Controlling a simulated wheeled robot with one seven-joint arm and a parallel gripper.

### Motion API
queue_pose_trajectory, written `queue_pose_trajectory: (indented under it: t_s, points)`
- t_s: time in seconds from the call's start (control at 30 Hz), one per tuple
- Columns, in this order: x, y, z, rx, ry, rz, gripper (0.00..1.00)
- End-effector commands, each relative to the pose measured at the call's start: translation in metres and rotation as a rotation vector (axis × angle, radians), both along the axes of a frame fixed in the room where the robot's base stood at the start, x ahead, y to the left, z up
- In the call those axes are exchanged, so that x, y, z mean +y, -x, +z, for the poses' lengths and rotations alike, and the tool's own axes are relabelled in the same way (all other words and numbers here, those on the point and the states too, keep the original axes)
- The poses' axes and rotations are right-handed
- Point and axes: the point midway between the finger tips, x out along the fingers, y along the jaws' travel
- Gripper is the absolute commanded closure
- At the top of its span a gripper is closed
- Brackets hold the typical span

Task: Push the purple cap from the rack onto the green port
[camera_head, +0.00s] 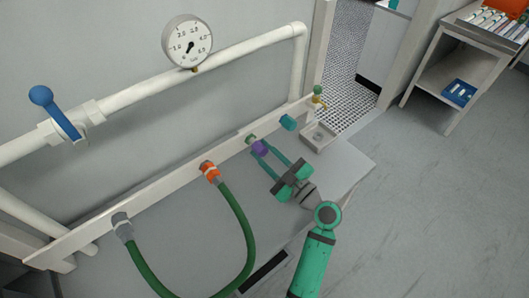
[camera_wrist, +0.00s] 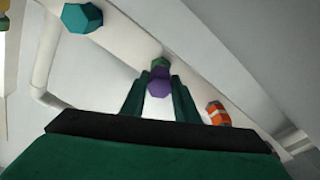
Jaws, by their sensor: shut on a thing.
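The purple cap (camera_head: 259,148) is between the fingertips of my gripper (camera_head: 263,147), which is shut on it. In the wrist view the purple cap (camera_wrist: 159,84) sits between the two green fingers, directly in front of the green port (camera_wrist: 160,63). The green port (camera_head: 250,139) is on the white rail along the wall, and the cap covers part of it. The cap appears lined up with the port and very close or touching; I cannot tell whether it is seated.
A teal fitting (camera_head: 288,122) is right of the port on the rail (camera_head: 150,193), and an orange fitting (camera_head: 209,171) with a green hose (camera_head: 243,225) is left. A small grey box (camera_head: 319,136) stands at the bench's far end. A gauge (camera_head: 187,42) is above.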

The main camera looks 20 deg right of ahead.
Motion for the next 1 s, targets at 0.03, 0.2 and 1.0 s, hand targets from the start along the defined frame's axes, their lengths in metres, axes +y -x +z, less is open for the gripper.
queue_pose_trajectory:
  t_s: [0.03,0.2,1.0]
  points:
    - [0.0002,-0.0002,-0.0003,0.0,0.0,0.001,0.99]
    - [-0.0005,-0.0004,-0.0013,0.0,0.0,0.001,0.99]
    - [0.0024,-0.01,-0.001,0.0,0.0,0.0,0.99]
